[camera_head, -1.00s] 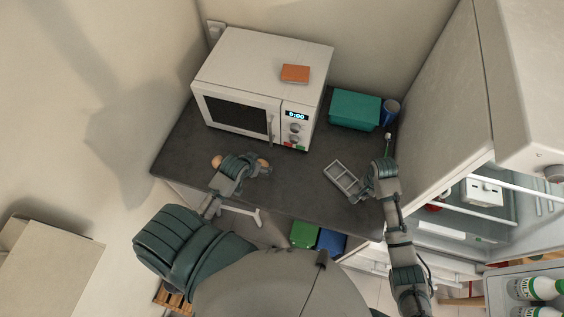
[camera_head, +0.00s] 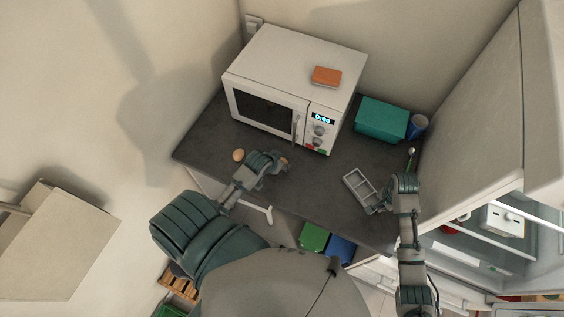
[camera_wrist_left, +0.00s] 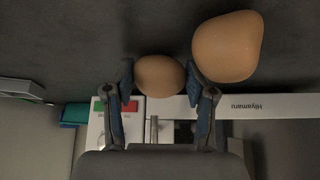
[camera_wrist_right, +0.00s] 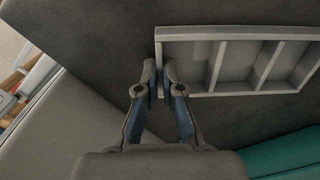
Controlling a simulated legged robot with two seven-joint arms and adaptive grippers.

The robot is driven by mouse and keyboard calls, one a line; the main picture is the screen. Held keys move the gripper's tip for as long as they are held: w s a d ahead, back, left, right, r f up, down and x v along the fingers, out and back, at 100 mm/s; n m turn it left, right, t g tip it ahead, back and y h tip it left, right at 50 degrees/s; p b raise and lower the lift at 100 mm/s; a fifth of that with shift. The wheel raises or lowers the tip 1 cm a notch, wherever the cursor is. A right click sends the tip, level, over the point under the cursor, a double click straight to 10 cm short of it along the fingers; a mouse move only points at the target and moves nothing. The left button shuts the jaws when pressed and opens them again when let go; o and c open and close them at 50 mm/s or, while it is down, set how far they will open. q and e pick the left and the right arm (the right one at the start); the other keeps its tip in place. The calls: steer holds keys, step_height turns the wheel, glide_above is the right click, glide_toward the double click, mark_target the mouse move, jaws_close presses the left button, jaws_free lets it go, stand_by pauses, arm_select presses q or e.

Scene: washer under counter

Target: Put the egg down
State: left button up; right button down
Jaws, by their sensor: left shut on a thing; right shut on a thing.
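A small brown egg (camera_wrist_left: 160,76) sits between the fingers of my left gripper (camera_wrist_left: 165,85), which is shut on it. In the head view this egg (camera_head: 284,164) shows at the tip of my left gripper, over the dark counter in front of the microwave. A second brown egg (camera_wrist_left: 228,46) is beside it and looks larger in the left wrist view; in the head view the second egg (camera_head: 238,155) lies left of the gripper. My right gripper (camera_wrist_right: 160,78) is shut on the edge of a grey divided tray (camera_wrist_right: 190,33), which also shows in the head view (camera_head: 348,181). Its visible compartments look empty.
A white microwave (camera_head: 265,112) with an orange block (camera_head: 326,76) on top stands behind the left gripper. A teal box (camera_head: 381,118) and blue cup (camera_head: 417,125) stand at the back right. Bare counter (camera_head: 315,185) lies between the grippers. An open fridge is at the right.

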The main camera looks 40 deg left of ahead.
arm_select(q)
step_height(320, 180, up, 10)
stand_by(0.4)
steer(key=shift+s+d+f, duration=0.2)
steer(key=shift+s, duration=0.05)
steer(key=s+d+t, duration=0.2)
glide_above(282, 176)
steer(key=shift+t+h, duration=0.3)
step_height(282, 176, down, 5)
steer(key=shift+d+f, duration=0.1)
steer(key=shift+f, duration=2.2)
steer(key=shift+f, duration=0.1)
steer(key=o, duration=1.3)
steer(key=shift+c, duration=0.2)
